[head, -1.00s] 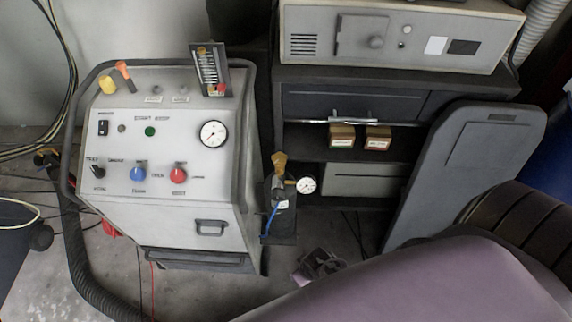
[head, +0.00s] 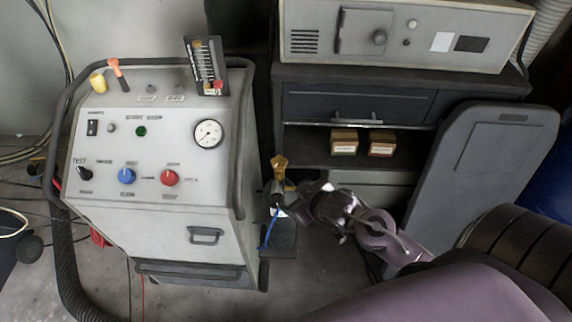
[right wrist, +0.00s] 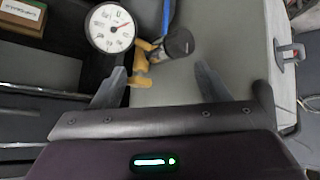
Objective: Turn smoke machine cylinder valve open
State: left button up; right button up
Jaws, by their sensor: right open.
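The smoke machine (head: 160,215) is a pale grey cabinet at the left of the head view. Beside its right side stands a small cylinder with a brass valve (head: 279,164) on top and a blue hose (head: 268,230). My right gripper (head: 300,192) is beside the cylinder, just right of and below the valve. The right wrist view shows the right gripper (right wrist: 157,76) open, with the brass valve (right wrist: 139,68) between its fingers, nearer the left one. I cannot tell whether they touch. The round gauge (right wrist: 111,28) shows there too; my gripper hides it in the head view.
The machine's panel has a gauge (head: 208,134), a blue knob (head: 127,177) and a red knob (head: 170,178). A dark shelf unit (head: 352,104) with two small boxes stands behind the cylinder. A grey panel (head: 470,190) leans at the right.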

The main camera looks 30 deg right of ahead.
aim_at(280, 162)
jog(key=w+d+t+y, duration=0.1)
jog(key=d, duration=0.1)
jog(key=w+d+r+n+y, duration=0.1)
jog(key=w+d+y, duration=0.1)
jog(key=w+d+n+t+y, duration=0.1)
jog(key=w+d, duration=0.1)
jog(key=shift+w+r+t+y, duration=0.15)
jog(key=shift+t+y, duration=0.15)
jog(key=shift+w+d+r+y, duration=0.15)
jog(key=shift+d+r+y, duration=0.2)
jog(key=shift+y, duration=0.15)
jog(key=shift+b+x, duration=0.4)
jog(key=shift+x, duration=3.5)
jog(key=shift+a+r, duration=0.1)
jog(key=c, duration=1)
jog(key=shift+n, duration=0.3)
